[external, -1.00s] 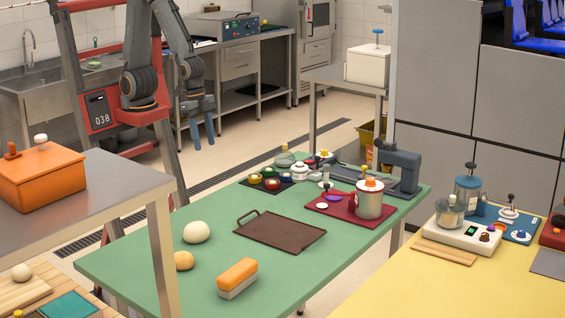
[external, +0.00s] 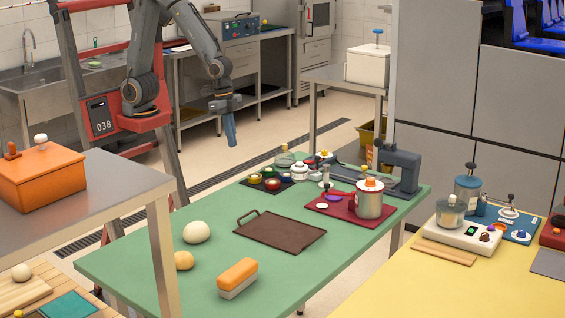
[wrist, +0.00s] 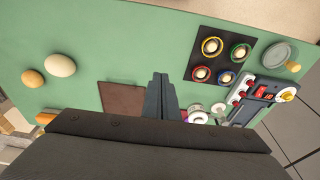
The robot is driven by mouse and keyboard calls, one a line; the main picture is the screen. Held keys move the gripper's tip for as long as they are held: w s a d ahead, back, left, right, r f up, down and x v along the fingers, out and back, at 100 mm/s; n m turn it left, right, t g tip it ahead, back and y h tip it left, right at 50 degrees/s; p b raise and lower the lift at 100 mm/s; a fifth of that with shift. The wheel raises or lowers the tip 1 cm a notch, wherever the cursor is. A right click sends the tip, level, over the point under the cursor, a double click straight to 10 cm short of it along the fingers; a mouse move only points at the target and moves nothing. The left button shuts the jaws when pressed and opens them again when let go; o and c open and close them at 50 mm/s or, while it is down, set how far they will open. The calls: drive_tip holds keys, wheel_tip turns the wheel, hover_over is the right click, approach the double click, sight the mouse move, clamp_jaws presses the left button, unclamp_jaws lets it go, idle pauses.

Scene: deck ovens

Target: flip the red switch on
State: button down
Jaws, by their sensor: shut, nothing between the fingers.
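My gripper (external: 231,132) is shut and empty. It points down in the air behind the far edge of the green table (external: 145,255) in the external view. In the wrist view its closed fingers (wrist: 160,92) are seen from above, over the table. A grey panel (wrist: 238,113) with small red parts stands right of the fingers in the wrist view. One red part (wrist: 260,92) lies beside a red display and a white and yellow knob. Which one is the red switch, and its position, I cannot tell. In the external view the panel is small and partly hidden behind other items.
A dark mat with coloured rings (external: 268,180), a pot (external: 369,200) on a red mat and a grey press (external: 400,168) crowd the table's far right. A brown tray (external: 280,231), pale balls (external: 197,232) and an orange-topped block (external: 237,277) lie nearer.

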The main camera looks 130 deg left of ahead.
drive_tip(key=w+a+t+b, duration=0.1)
drive_tip(key=w+a+b, duration=0.1)
drive_tip(key=a, duration=1.5)
drive_tip(key=w+a+f+t+b, duration=0.1)
drive_tip(key=a+b, duration=0.4)
drive_tip(key=a, duration=1.3)
drive_tip(key=shift+w+a+f, duration=0.2)
drive_tip(key=shift+w+f, duration=0.05)
drive_tip(key=shift+w, duration=0.25)
drive_tip(key=shift+f, duration=0.1)
drive_tip(key=p, duration=0.3)
approach(309, 161)
drive_tip(key=w+f, duration=0.2)
drive_tip(key=f, duration=0.1)
drive_tip(key=w+f, duration=0.1)
drive_tip(key=shift+w+d+f, duration=0.1)
drive_tip(key=shift+d+f, duration=0.15)
drive_tip(key=shift+f, duration=0.05)
drive_tip(key=shift+w+f+p, duration=0.25)
drive_tip(key=shift+f+p, duration=0.05)
drive_tip(key=shift+f, duration=0.2)
